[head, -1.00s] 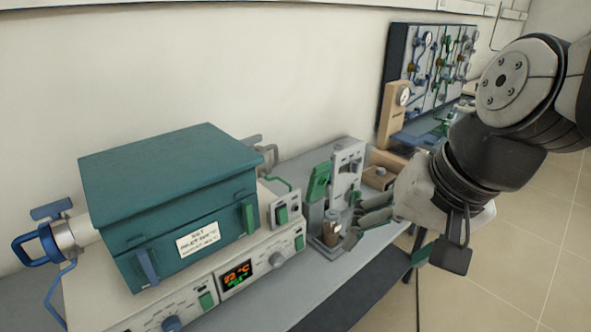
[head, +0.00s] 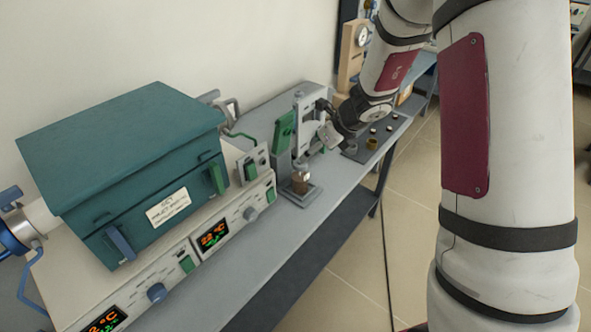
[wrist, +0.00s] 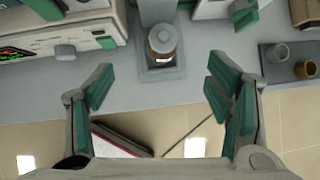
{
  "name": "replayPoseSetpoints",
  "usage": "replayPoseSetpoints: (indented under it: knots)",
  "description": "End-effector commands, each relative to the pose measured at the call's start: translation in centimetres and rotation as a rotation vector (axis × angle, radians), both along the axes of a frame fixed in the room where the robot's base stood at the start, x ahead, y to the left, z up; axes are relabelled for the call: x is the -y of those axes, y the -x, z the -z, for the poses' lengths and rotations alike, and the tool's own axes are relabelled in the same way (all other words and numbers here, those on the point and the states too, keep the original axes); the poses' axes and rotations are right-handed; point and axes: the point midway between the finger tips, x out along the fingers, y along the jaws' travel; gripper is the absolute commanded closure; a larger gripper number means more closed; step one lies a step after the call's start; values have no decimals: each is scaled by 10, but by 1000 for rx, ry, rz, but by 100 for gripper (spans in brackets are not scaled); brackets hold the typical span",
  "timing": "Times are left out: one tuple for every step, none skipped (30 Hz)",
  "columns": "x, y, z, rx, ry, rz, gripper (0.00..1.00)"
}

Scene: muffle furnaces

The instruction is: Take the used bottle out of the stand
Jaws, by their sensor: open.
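The used bottle (head: 300,180), small and brown with a grey cap, stands upright at the foot of a grey stand (head: 283,157) with a green panel. In the wrist view the bottle (wrist: 163,42) is at top centre on the stand's square base (wrist: 160,73). My gripper (wrist: 160,76) is open and empty, its green-padded fingers spread wide; the bottle appears beyond the fingertips, between their lines, untouched. In the head view my gripper (head: 326,128) is small, beside the stand's right side, and partly hidden, so its exact distance from the bottle is unclear.
A teal furnace (head: 130,170) on a control unit with lit displays stands left of the stand. A dark tray (head: 357,152) with small cups lies to the right. The grey bench (head: 262,225) is bare in front. A gauge board (head: 352,50) stands at the back.

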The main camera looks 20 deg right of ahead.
Motion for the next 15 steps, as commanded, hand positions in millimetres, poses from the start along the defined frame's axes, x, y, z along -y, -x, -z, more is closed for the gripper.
replayPoseSetpoints:
  knots:
    - [4,-2,7,-12,-9,34,27]
    - [5,-2,10,-17,-15,50,27]
    - [6,-4,13,-21,-19,65,27]
    - [6,-5,16,-23,-21,71,27]
    - [6,-6,18,-25,-22,74,27]
    - [5,-9,23,-25,-23,77,27]
    - [4,-11,27,-26,-22,75,27]
    - [3,-13,31,-26,-22,75,27]
    - [1,-17,38,-26,-22,74,27]
    - [0,-20,43,-27,-22,75,27]
    - [-2,-23,48,-27,-22,74,27]
    - [-4,-27,55,-26,-23,74,27]
    - [-5,-29,59,-26,-22,73,27]
    - [-6,-32,63,-24,-21,72,27]
    - [-8,-35,69,-26,-22,72,27]
